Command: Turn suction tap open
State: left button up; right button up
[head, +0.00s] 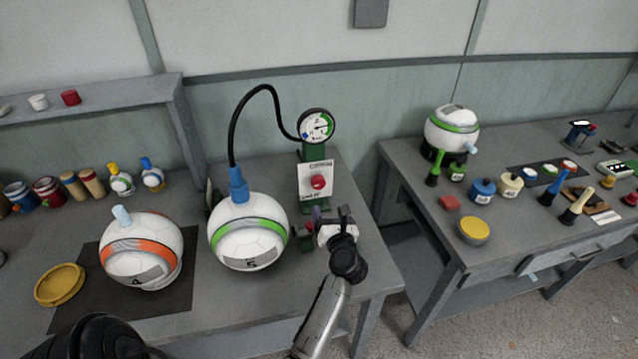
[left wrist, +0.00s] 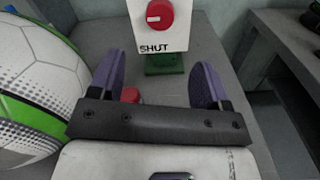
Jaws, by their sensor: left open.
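The suction tap is a red knob (head: 318,182) on a white panel (head: 312,194) above a green foot. In the left wrist view the knob (left wrist: 160,15) has a small white mark, and the word SHUT is on the panel (left wrist: 170,46) below it. My left gripper (head: 330,212) is in front of and below the panel, apart from the knob. In the left wrist view its two purple fingers (left wrist: 158,76) are spread, with nothing held. A small red part (left wrist: 131,95) shows behind the gripper, near its left finger. My right gripper is not in view.
Ball 5 (head: 247,242), white and green, stands close left of the panel, with a blue fitting (head: 238,185) and black hose (head: 233,125) on top. A gauge (head: 317,125) is above the panel. Ball 4 (head: 140,262) is further left. A gap separates the right table (head: 495,255).

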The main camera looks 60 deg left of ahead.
aim_at(319, 184)
pick_arm(q)
jog(key=b+x, duration=0.1)
jog(key=x, duration=1.1)
jog(key=shift+w+a, duration=0.25)
jog(key=shift+a, duration=0.3)
jog(key=shift+c, duration=0.4)
